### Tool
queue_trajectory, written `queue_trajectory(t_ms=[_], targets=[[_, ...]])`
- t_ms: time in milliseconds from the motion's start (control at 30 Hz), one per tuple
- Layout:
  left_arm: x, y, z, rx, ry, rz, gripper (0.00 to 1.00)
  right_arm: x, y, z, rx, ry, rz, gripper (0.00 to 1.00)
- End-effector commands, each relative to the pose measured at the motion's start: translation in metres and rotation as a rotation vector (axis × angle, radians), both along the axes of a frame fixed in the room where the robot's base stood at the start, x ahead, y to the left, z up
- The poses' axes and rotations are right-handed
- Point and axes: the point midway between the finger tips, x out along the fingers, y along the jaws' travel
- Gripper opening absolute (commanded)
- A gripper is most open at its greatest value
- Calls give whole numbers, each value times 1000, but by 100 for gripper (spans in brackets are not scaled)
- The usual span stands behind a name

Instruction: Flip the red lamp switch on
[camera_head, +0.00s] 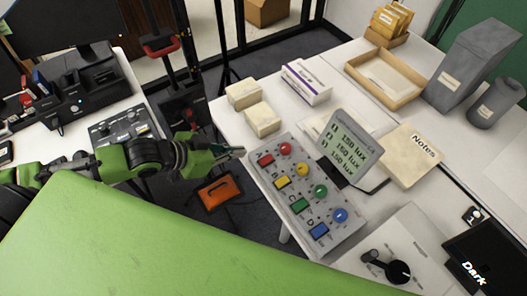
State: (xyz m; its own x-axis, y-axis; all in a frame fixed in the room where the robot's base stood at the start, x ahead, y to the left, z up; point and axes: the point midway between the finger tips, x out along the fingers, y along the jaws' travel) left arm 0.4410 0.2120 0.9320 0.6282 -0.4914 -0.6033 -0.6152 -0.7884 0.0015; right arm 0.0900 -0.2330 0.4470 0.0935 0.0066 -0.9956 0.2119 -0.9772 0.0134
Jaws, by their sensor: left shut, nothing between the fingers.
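A grey control panel (333,236) lies on the white table, with a red, a yellow, a green and a blue row. The red row has a red rectangular piece (266,159) and a red round knob (285,148) at the panel's far end. I cannot tell the switch's position. My left gripper (241,152) is shut and empty. Its tips are just left of the red rectangular piece in the picture; I cannot tell whether they touch the panel. My right gripper is not in view.
A display (350,143) reading several "150 lux" lines stands beside the panel. Small cream boxes (262,119), a white carton (306,81), a Notes folder (409,156) and a wooden tray (383,97) share the table. A black dial (398,272) is at the near right.

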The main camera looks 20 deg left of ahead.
Motion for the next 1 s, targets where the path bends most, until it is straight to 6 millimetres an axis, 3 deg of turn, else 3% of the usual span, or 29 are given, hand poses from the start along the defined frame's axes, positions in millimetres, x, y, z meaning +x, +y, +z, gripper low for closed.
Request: queue_trajectory(t_ms=[333, 533, 1000], targets=[[1, -1, -1, -1, -2, 1, 0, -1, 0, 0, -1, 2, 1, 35], [14, -9, -9, -4, -6, 4, 0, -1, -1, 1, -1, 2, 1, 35], [66, -51, -69, -1, 1, 2, 0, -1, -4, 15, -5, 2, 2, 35]])
